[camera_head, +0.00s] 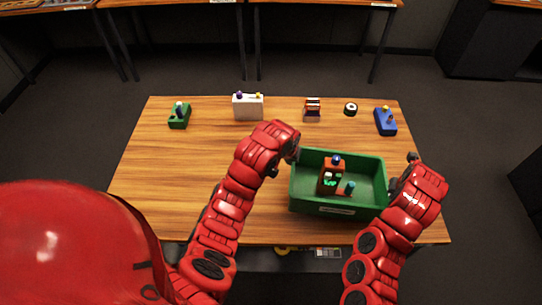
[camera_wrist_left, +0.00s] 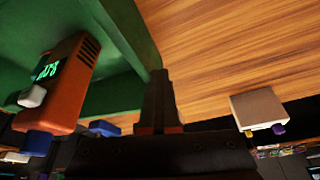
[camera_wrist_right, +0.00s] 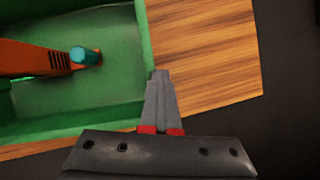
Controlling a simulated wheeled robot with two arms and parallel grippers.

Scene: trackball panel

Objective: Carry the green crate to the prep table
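The green crate (camera_head: 338,209) sits on the right part of the wooden table. It holds an orange-brown device (camera_head: 326,178) with a glowing green display, a blue knob and a teal knob. My left gripper (camera_head: 293,157) is at the crate's left wall, and its fingers look closed together at the rim (camera_wrist_left: 160,100). My right gripper (camera_head: 396,184) is at the right wall, its fingers close together where the wall meets them (camera_wrist_right: 160,100). Part of the right wall is hidden by my right arm. Which table is the prep table I cannot tell; labels are too small to read.
More tables (camera_head: 325,3) stand behind, across open floor.

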